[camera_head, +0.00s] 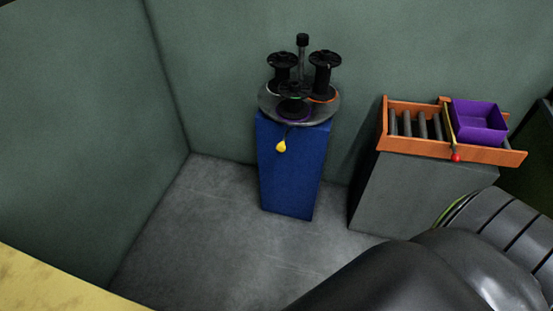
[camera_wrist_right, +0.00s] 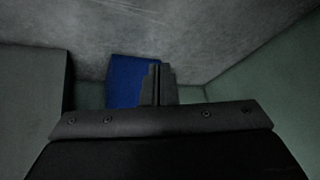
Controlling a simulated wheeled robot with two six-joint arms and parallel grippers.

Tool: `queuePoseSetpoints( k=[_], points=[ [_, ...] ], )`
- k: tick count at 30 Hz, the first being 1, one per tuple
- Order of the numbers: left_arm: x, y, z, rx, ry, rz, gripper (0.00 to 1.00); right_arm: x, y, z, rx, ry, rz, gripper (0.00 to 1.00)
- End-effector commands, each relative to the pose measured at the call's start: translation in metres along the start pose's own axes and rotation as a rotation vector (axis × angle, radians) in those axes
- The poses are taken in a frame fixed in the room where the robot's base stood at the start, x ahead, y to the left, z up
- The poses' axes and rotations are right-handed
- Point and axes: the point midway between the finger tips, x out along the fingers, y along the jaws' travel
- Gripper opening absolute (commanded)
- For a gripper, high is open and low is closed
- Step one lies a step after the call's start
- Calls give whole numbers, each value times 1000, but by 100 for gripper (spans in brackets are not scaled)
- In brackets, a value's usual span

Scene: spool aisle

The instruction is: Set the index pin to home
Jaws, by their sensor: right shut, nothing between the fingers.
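A yellow teardrop-shaped knob (camera_head: 281,146), which looks like the index pin's handle, sits at the upper front of the blue pedestal (camera_head: 290,180), at the end of a thin dark stem below the turntable's rim. How the pin seats is too small to tell. The round grey turntable (camera_head: 268,106) on top carries black spools (camera_head: 325,75) around a central post. My right gripper (camera_wrist_right: 158,84) shows in the right wrist view, fingers together and empty, with the blue pedestal (camera_wrist_right: 124,75) beyond it. The knob is not visible there. My left gripper is in neither view.
A grey cabinet (camera_head: 400,190) stands right of the pedestal, bearing an orange roller tray (camera_head: 480,153), a purple bin (camera_head: 480,120) and a red-tipped yellow lever (camera_head: 455,156). Green walls (camera_head: 225,60) close in behind and left. Grey floor (camera_head: 220,230) before the pedestal is clear.

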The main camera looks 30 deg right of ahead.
Motion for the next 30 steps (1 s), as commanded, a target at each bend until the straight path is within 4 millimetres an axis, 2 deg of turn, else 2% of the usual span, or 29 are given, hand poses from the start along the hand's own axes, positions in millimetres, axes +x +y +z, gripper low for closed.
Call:
queuePoseSetpoints(
  k=[1, 4, 5, 6, 7, 9, 12, 15, 18, 21, 25, 30],
  points=[
    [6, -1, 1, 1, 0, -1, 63, 9, -15, -22, 49, 67, -23, 0],
    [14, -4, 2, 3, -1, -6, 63, 19, -47, -82, 192, 243, -77, 0],
    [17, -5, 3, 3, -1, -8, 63, 19, -56, -102, 241, 300, -95, 0],
    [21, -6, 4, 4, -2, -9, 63, 19, -69, -132, 319, 387, -122, 0],
    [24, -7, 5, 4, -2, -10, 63, 18, -78, -154, 380, 452, -143, 0],
    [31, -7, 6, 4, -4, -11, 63, 9, -95, -203, 525, 599, -190, 0],
    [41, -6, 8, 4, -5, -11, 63, -10, -111, -264, 743, 792, -252, 0],
    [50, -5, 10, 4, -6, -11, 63, -33, -118, -311, 965, 958, -305, 0],
    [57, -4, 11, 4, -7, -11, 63, -55, -119, -342, 1167, 1086, -343, 0],
    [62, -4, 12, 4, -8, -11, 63, -71, -118, -360, 1330, 1173, -365, 0],
    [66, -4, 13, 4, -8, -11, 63, -83, -116, -371, 1468, 1233, -377, 0],
    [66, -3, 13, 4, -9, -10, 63, -88, -115, -375, 1530, 1258, -379, 0]
  ],
)
